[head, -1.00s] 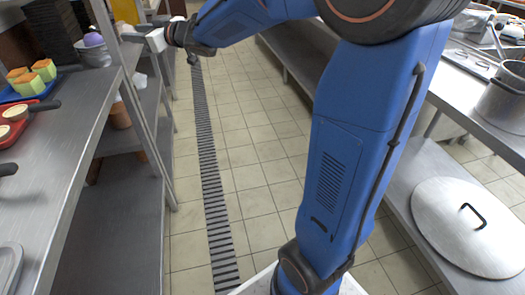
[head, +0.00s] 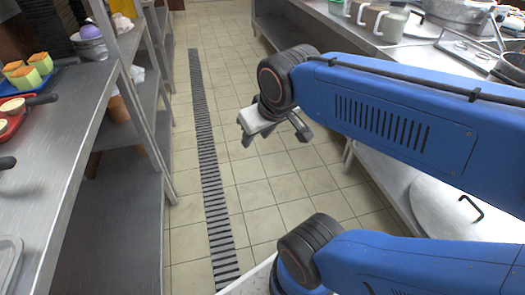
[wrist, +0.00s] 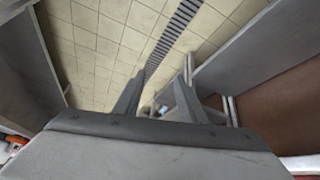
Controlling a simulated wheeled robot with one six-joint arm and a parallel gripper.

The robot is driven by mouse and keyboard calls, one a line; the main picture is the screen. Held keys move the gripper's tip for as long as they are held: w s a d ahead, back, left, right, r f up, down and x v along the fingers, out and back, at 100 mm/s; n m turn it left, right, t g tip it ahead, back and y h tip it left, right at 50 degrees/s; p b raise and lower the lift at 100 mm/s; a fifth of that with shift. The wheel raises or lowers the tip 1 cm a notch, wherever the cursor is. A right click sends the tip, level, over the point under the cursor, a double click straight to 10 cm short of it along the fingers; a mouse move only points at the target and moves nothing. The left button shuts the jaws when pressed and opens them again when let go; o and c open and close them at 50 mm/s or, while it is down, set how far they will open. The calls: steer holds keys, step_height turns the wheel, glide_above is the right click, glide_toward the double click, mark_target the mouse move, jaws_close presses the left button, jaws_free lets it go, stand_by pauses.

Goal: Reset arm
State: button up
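My gripper (head: 275,138) hangs in the free air over the tiled aisle, near the middle of the head view. Its two fingers are spread apart, with nothing between them. My blue arm is folded, with its upper link reaching in from the right and bending down to the gripper. In the wrist view the two fingers of my gripper (wrist: 158,82) also stand apart, with floor tiles and a drain strip beyond them.
The right counter holds mugs (head: 388,22) and a steel pot (head: 510,68). A round lid (head: 440,205) lies on the right lower shelf. A drain grate (head: 208,165) runs along the clear aisle floor.

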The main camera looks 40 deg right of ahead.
steer(key=shift+g+y, duration=0.3)
steer(key=shift+g, duration=0.2)
steer(key=s, duration=0.1)
steer(key=s+a+f, duration=0.1)
steer(key=s, duration=0.1)
steer(key=s+f, duration=0.1)
steer(key=shift+s+a, duration=0.15)
